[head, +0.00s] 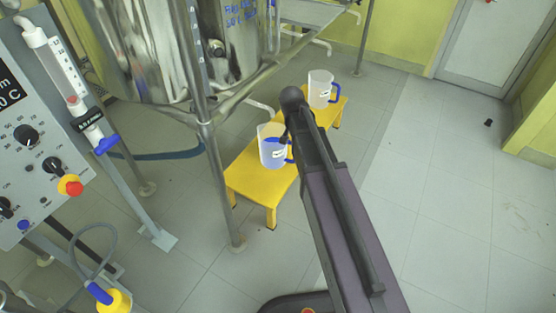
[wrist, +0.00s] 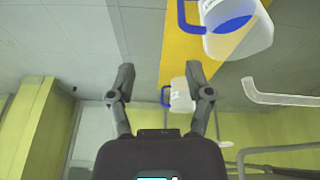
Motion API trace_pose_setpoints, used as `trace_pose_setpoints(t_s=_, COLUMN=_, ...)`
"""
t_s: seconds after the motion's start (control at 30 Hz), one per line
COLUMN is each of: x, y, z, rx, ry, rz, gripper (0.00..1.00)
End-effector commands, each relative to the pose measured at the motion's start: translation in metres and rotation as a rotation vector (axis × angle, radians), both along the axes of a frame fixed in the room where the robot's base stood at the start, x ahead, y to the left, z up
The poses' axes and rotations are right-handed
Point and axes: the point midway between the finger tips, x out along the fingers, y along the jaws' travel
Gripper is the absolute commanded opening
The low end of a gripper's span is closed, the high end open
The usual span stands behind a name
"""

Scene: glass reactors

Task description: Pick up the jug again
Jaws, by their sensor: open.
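Two clear jugs with blue handles and white labels stand upright on a yellow bench (head: 245,185). The nearer jug (head: 267,150) has something blue inside; the farther jug (head: 318,90) looks clear. In the head view my arm crosses beside the nearer jug and hides most of my gripper. In the wrist view my gripper (wrist: 160,82) is open, with nothing held between its fingers. The nearer jug (wrist: 247,42) lies above and right of the fingers there. The farther jug (wrist: 180,103) shows beyond them, close to the right finger, its blue handle toward the gap.
A steel reactor vessel (head: 150,60) on a metal frame stands left of the bench, with a frame leg (head: 222,190) close to it. A control panel (head: 30,130) is at the far left.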

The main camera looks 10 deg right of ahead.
Motion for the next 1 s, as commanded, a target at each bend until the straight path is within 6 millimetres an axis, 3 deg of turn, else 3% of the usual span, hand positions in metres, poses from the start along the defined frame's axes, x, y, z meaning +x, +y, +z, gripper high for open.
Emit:
trace_pose_setpoints(t_s=0.03, x=0.008, y=0.001, z=-0.020, rx=-0.002, ry=-0.009, rz=-0.010, gripper=0.66)
trace_pose_setpoints(t_s=0.1, x=0.015, y=0.002, z=-0.033, rx=-0.004, ry=-0.022, rz=-0.027, gripper=0.66)
trace_pose_setpoints(t_s=0.4, x=0.041, y=0.008, z=-0.078, rx=-0.006, ry=-0.075, rz=-0.091, gripper=0.66)
trace_pose_setpoints(t_s=0.6, x=0.049, y=0.009, z=-0.089, rx=-0.006, ry=-0.093, rz=-0.112, gripper=0.66)
trace_pose_setpoints(t_s=1.0, x=0.050, y=0.009, z=-0.089, rx=-0.006, ry=-0.097, rz=-0.116, gripper=0.66)
